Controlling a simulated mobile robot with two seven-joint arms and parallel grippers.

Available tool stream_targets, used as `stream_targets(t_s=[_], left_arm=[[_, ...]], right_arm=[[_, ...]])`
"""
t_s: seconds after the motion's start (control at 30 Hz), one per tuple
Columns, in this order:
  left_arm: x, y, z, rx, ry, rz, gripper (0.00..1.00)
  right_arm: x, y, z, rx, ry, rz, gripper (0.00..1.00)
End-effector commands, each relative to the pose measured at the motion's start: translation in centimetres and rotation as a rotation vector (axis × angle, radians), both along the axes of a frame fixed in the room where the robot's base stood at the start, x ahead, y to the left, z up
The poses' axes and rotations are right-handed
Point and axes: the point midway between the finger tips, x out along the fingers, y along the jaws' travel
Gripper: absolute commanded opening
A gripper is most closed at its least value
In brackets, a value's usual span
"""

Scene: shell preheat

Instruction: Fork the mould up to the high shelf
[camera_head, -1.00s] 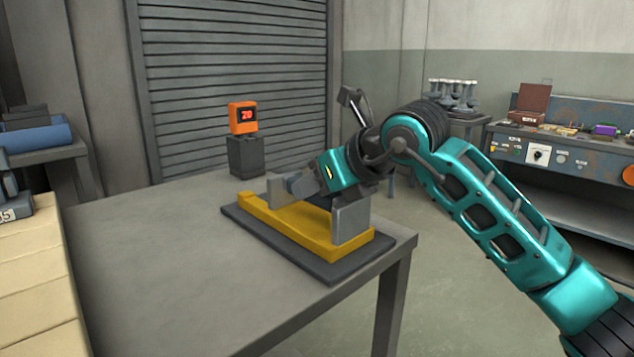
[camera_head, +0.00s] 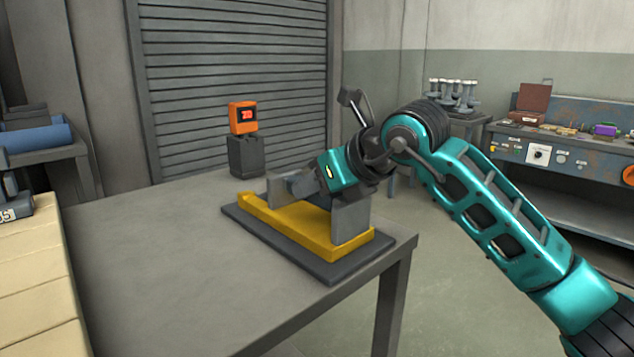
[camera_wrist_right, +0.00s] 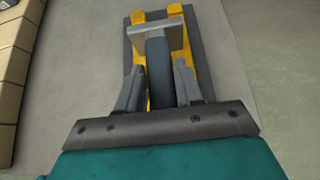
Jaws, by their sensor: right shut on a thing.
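In the right wrist view, the gripper's fingers (camera_wrist_right: 159,68) are shut on the fork's dark bar handle (camera_wrist_right: 158,88). Beyond them are the grey cross plate (camera_wrist_right: 156,38) and the yellow tines (camera_wrist_right: 138,18). I cannot make out a mould or a high shelf for certain. My left gripper is not in view.
An orange display (camera_head: 243,117) stands on a dark block at the table's back. Pale beige blocks (camera_head: 38,270) line the left side, with a partly cut-off grey object (camera_head: 17,207) on top. A bench (camera_head: 560,150) stands right. The table's front left is clear.

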Motion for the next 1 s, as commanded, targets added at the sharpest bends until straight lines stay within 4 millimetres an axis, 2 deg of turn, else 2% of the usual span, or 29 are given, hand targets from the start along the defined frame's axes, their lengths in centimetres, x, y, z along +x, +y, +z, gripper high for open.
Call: stream_targets(t_s=[0.03, 0.27, 1.0], left_arm=[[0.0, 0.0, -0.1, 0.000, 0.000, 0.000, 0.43], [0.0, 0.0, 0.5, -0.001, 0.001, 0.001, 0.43], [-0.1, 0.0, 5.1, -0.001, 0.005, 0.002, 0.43]], right_arm=[[-0.1, 0.0, -1.5, -0.017, 0.025, 0.000, 0.00], [0.0, 0.0, -0.5, -0.016, 0.023, 0.000, 0.00], [-0.1, 0.1, 7.4, -0.007, 0.008, 0.001, 0.00]])
